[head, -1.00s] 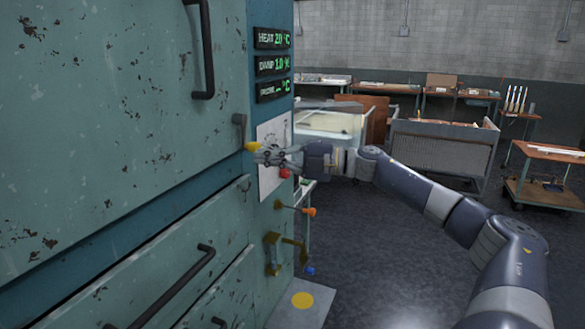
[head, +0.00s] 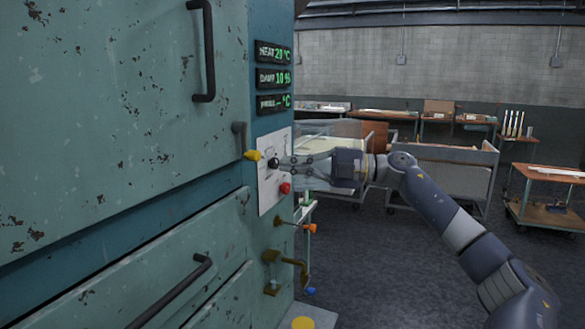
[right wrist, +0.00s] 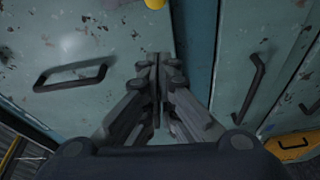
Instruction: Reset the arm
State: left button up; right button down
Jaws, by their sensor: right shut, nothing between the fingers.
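My right gripper (head: 284,162) is shut and empty, with its fingertips close to the white panel on the cabinet's side in the head view. In the right wrist view its fingers (right wrist: 158,60) are pressed together. Beside the fingertips are a yellow knob (head: 252,155), a black knob (head: 273,163) and a red button (head: 285,188). I cannot tell whether the fingertips touch the black knob. The yellow knob also shows at the top of the right wrist view (right wrist: 155,4). My left gripper is not in view.
The worn teal cabinet (head: 110,110) fills the left side, with dark handles sticking out. Green readouts (head: 273,78) sit above the panel. An orange knob (head: 312,228) and a brass lever (head: 290,261) stick out below. Carts (head: 545,175) stand behind; the dark floor (head: 380,270) is clear.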

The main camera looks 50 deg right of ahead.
dwell(0.5)
